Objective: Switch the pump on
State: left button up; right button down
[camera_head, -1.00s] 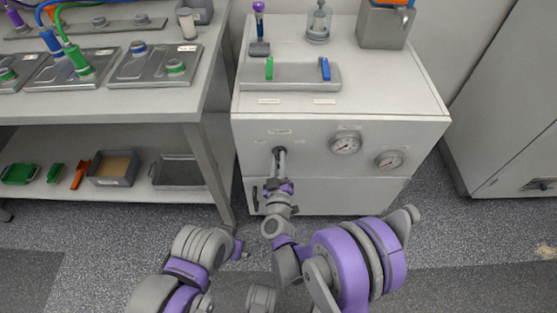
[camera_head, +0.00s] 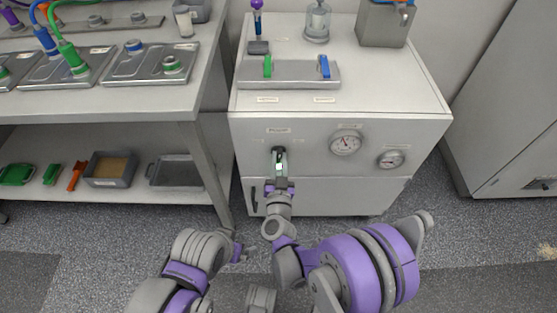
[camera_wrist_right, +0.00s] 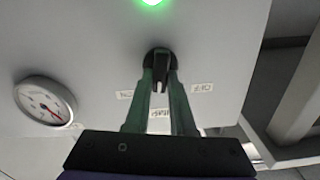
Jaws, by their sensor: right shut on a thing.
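The pump switch is a small black knob (camera_wrist_right: 159,62) on the pale front panel of the cabinet (camera_head: 320,185). My right gripper (camera_head: 280,152) is at the panel, shut on this knob; its fingertips (camera_wrist_right: 160,72) lie on both sides of it in the wrist view. The fingers hide most of the knob, and I cannot read its exact angle. A green lamp (camera_wrist_right: 152,2) glows near the knob in the wrist view. Small labels stand around the knob, upside down there. My left gripper (camera_head: 240,254) hangs low over the floor, away from the cabinet; its jaws are unclear.
A bench (camera_head: 100,105) with metal plates and cables stands at left. Grey floor is open in front.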

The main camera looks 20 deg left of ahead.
jog(key=m, duration=0.3)
jog(key=shift+d+f+m, duration=0.1)
jog(key=shift+m, duration=0.2)
dwell(0.3)
jog(key=c, duration=0.8)
grip_release()
jog(key=shift+o, duration=0.2)
jog(key=b+v, duration=0.1)
jog(key=v, duration=0.9)
jog(key=shift+s, duration=0.4)
